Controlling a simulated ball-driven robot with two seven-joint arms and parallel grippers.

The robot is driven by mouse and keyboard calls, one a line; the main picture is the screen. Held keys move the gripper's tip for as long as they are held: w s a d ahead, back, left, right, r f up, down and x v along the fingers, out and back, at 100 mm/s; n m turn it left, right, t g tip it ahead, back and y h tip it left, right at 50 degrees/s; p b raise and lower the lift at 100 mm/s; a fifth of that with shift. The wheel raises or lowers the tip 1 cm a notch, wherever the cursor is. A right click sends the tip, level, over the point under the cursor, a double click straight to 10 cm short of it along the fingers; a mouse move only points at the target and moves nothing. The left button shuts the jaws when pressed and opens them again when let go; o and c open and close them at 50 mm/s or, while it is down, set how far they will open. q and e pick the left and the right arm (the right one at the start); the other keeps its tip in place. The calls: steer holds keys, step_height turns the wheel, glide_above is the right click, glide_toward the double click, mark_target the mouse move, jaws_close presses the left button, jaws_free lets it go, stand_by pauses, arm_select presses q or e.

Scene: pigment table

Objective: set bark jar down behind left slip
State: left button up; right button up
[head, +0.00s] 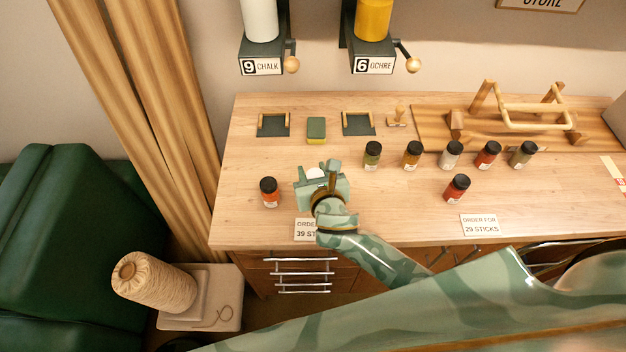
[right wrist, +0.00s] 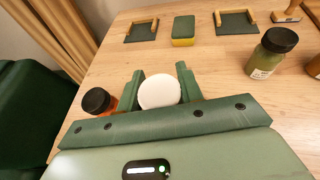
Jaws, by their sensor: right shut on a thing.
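My right gripper (head: 318,174) is above the table just behind the left slip (head: 305,230), which reads 39 sticks and is partly covered by my arm. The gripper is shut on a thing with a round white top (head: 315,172). In the right wrist view this white top (right wrist: 160,93) sits between the two fingers (right wrist: 163,84). Its body and any label are hidden, so I cannot read whether it is the bark jar, nor tell whether it touches the table. My left gripper is not in view.
A red jar (head: 269,192) with a black lid stands left of my gripper. Several more jars, including an olive one (head: 372,156) and a red one (head: 456,188), stand to the right. A yellow-green sponge (head: 316,130) lies behind. The right slip (head: 479,224) is at the front edge.

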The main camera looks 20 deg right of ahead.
steer(key=shift+w+f, duration=0.25)
steer(key=shift+f, duration=0.1)
step_height(320, 180, down, 3)
steer(key=shift+f+b, duration=0.1)
steer(key=shift+b, duration=0.7)
steer(key=shift+c, duration=1)
steer(key=o, duration=1.2)
steer(key=shift+o, duration=0.2)
steer(key=shift+s+r, duration=0.3)
steer(key=p+v, duration=0.2)
steer(key=v, duration=0.9)
steer(key=shift+s, duration=0.25)
